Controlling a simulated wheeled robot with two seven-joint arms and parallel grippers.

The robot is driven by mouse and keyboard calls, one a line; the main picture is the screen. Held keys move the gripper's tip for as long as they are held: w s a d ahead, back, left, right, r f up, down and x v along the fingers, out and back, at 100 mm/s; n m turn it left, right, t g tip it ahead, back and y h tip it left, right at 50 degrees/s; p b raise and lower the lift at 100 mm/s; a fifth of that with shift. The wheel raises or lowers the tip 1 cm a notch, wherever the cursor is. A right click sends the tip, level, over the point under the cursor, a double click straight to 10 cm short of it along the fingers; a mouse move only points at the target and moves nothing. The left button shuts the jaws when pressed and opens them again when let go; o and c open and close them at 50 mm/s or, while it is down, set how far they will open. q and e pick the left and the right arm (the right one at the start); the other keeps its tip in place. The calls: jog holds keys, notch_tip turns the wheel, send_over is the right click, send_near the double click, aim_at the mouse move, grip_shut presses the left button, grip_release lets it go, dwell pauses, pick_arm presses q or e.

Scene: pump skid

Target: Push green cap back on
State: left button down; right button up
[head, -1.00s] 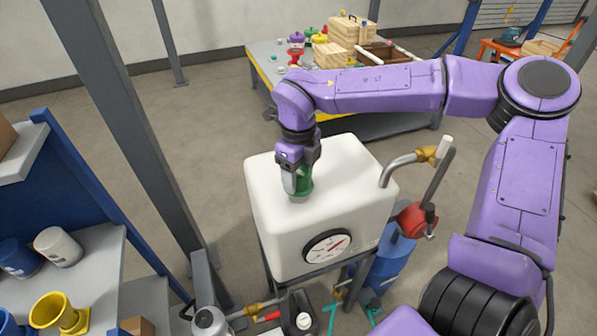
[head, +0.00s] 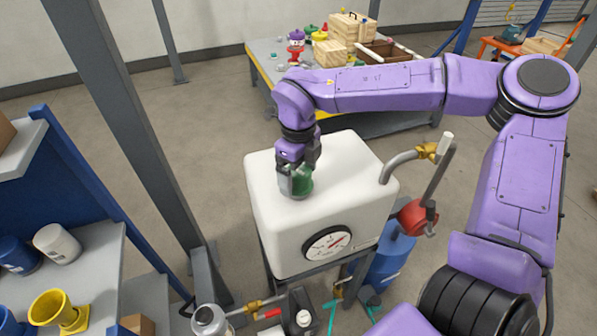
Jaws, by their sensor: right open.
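The green cap (head: 304,184) is on top of the white tank (head: 345,162), near its left part. My right gripper (head: 296,187) points down at the cap from above. Its jaws are open, with the fingers around or beside the cap, and they hide part of it. I cannot tell how far the cap is seated, because its lower edge and the opening under it are hidden. My left gripper is not in view.
A round gauge (head: 327,243) is on the tank's front. A bent pipe with a brass valve (head: 427,151) and a red part (head: 413,218) stand at its right. A shelf with a yellow flanged pipe (head: 56,311) is at left. A cluttered workbench (head: 268,62) stands behind.

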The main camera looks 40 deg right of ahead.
notch_tip(320, 180, up, 10)
jog(key=shift+w+r+b, duration=0.1)
jog(key=shift+r+b, duration=0.15)
jog(key=shift+b, duration=0.3)
jog(key=shift+d, duration=0.1)
